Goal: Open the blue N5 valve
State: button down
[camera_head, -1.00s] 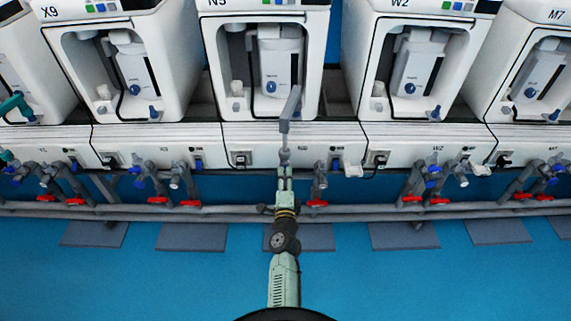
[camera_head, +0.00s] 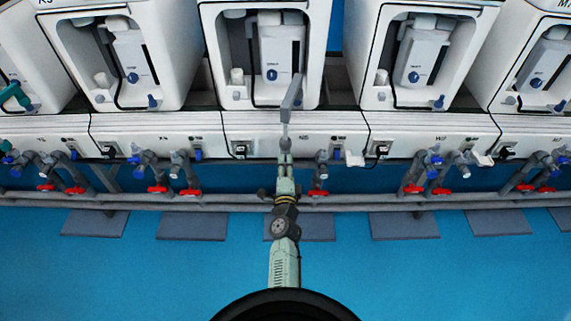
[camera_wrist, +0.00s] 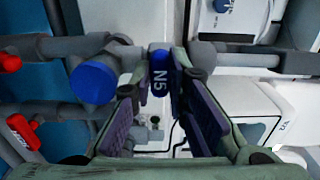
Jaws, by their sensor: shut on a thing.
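The blue N5 valve handle (camera_wrist: 160,75) is a small blue piece with white "N5" lettering, in the middle of the wrist view. My gripper (camera_wrist: 163,76) has one finger on each side of it and is shut on it. The handle joins grey pipework, and its lettering runs along its length. In the head view my arm reaches forward to the pipe row below the middle machine. There the N5 handle cannot be made out behind my arm.
A round blue knob (camera_wrist: 93,82) sits on the grey pipe just left of the handle. Red handles (camera_wrist: 25,131) lie further left. In the head view, white machines (camera_head: 268,55) stand in a row above the pipes (camera_head: 230,201). The blue floor (camera_head: 120,275) in front is clear.

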jog(key=shift+n, duration=0.3)
jog(key=n, duration=0.3)
jog(key=shift+n, duration=0.4)
jog(key=n, duration=0.4)
jog(key=shift+r, duration=0.1)
jog(key=n+b, duration=0.1)
jog(key=n, duration=0.4)
jog(key=shift+n+b, duration=0.65)
jog(key=shift+n, duration=1.55)
jog(key=shift+w, duration=0.1)
jog(key=c, duration=1.8)
grip_release()
jog(key=shift+c, duration=0.2)
